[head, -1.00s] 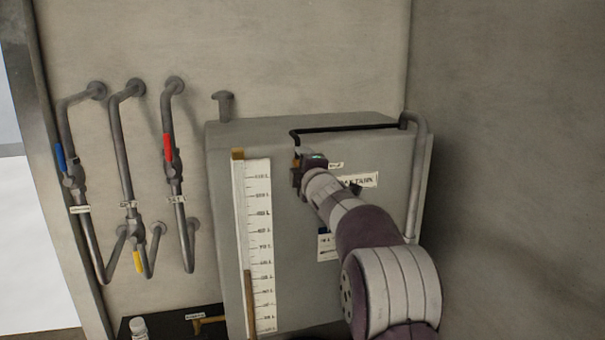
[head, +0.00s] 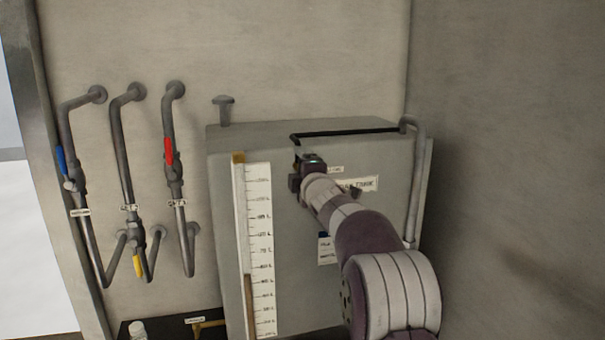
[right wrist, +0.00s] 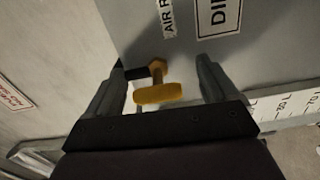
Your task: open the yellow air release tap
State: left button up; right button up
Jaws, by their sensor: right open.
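The yellow air release tap (right wrist: 158,88) shows in the right wrist view as a small T-shaped handle on the grey tank face, beside a label (right wrist: 168,17) reading "AIR R". My right gripper (right wrist: 162,70) is open, with one finger on each side of the tap and a visible gap to each finger. In the head view my right gripper (head: 304,178) is at the upper front of the grey tank (head: 225,200), below the black pipe, and hides the tap. My left gripper is not in view.
Left of the tank, wall pipes carry valves with a blue lever (head: 61,159), a red lever (head: 169,151) and a yellow lever (head: 138,265). A white level scale (head: 259,240) runs down the tank front. A bare wall (head: 510,170) stands close on the right.

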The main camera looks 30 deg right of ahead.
jog(key=shift+s, duration=0.3)
jog(key=b+v, duration=0.3)
jog(key=v, duration=0.9)
jog(key=shift+a, duration=0.2)
